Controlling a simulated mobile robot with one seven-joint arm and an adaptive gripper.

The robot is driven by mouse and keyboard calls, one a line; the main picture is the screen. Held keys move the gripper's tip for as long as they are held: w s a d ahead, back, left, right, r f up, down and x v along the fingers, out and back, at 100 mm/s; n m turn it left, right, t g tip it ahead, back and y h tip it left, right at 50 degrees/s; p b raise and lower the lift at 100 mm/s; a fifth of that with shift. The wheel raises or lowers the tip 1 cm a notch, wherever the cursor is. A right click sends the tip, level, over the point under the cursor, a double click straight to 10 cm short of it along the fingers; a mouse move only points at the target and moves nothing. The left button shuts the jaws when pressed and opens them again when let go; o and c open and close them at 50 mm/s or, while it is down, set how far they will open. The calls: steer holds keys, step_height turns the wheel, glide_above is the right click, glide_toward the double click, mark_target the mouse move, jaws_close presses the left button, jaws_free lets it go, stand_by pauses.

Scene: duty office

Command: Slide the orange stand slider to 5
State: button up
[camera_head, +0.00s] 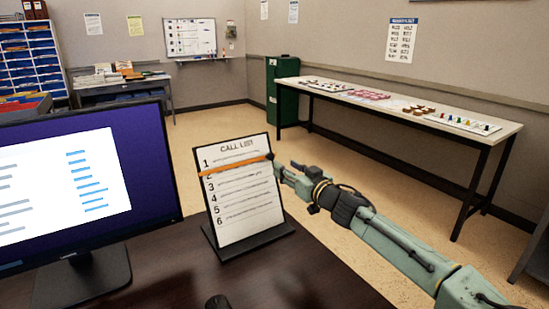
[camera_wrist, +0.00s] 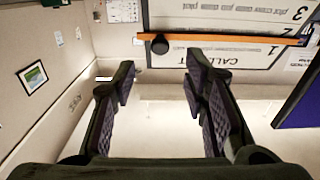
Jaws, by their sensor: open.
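The call list board (camera_head: 240,222) stands upright, tilted back on its dark base on the desk, with rows numbered 1 to 6. The orange slider (camera_head: 232,166) is a thin strip across the board, just below row 1 and at row 2. In the wrist view, which is upside down, the orange slider (camera_wrist: 210,40) carries a round dark knob (camera_wrist: 160,44). My gripper (camera_head: 283,168) is at the board's right edge, near the slider's end. In the wrist view my gripper (camera_wrist: 158,75) is open and empty, with the knob beyond the gap between its fingers, apparently apart from them.
A monitor (camera_head: 150,180) stands left of the board on the dark desk (camera_head: 180,270). A dark round object (camera_head: 217,302) lies at the desk's front edge. A long table (camera_head: 470,140) with small items is along the right wall. The desk in front of the board is mostly clear.

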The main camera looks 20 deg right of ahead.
mark_target(272, 157)
steer(key=w, duration=0.2)
steer(key=w+a+p, duration=0.1)
steer(key=w, duration=0.4)
steer(key=shift+w+a+p, duration=0.2)
steer(key=shift+a+p, duration=0.05)
steer(key=shift+p, duration=0.05)
steer(key=shift+c, duration=0.3)
jaws_close()
